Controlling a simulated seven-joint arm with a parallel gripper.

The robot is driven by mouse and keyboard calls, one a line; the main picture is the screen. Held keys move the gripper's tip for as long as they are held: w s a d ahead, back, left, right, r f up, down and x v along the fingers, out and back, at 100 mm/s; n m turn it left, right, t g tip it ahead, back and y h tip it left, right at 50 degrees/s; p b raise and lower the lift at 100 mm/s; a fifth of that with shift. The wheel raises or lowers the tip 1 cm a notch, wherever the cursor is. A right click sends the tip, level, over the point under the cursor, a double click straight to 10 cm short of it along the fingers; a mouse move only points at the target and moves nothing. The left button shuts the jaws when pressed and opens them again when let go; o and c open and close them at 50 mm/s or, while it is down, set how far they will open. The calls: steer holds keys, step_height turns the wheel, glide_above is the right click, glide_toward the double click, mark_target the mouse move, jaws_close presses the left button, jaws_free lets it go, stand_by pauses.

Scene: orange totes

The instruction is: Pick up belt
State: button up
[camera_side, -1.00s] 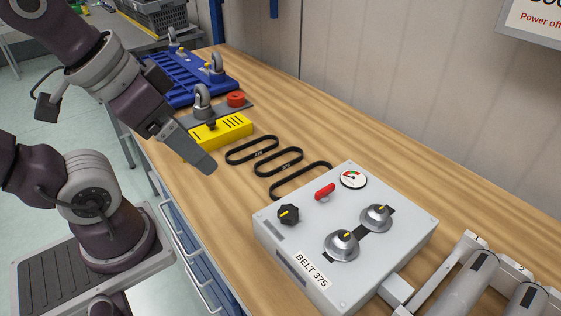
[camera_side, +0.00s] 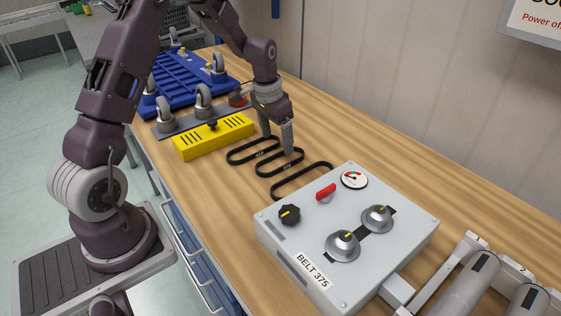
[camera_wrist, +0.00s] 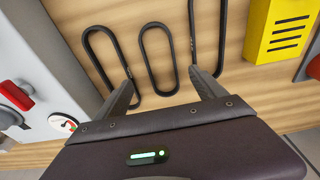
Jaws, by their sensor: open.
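Three black belts lie as long loops side by side on the wooden bench: one nearest the yellow block (camera_side: 240,162), a middle belt (camera_side: 287,167) and one beside the grey control box (camera_side: 276,192). Small labels on them are too small to read. My gripper (camera_side: 277,142) points down, low over the far ends of the first two belts. In the wrist view my gripper (camera_wrist: 162,76) is open and empty, with the middle belt (camera_wrist: 147,58) between its fingers. The box-side belt (camera_wrist: 100,72) is left of them and the third belt (camera_wrist: 221,40) runs by the right finger.
The grey control box (camera_side: 330,245), marked BELT 375, has knobs and a red switch and stands close to the belts. The yellow block (camera_side: 205,140), a grey plate with casters and a blue rack (camera_side: 180,88) stand behind. Rollers are at lower right. Bench is clear toward the wall.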

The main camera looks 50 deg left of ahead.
mark_target(281, 163)
steer(key=f, duration=0.2)
steer(key=w+f, duration=0.1)
steer(key=f, duration=0.4)
steer(key=shift+w+a, duration=0.15)
steer(key=shift+a, duration=0.05)
steer(key=c, duration=1.5)
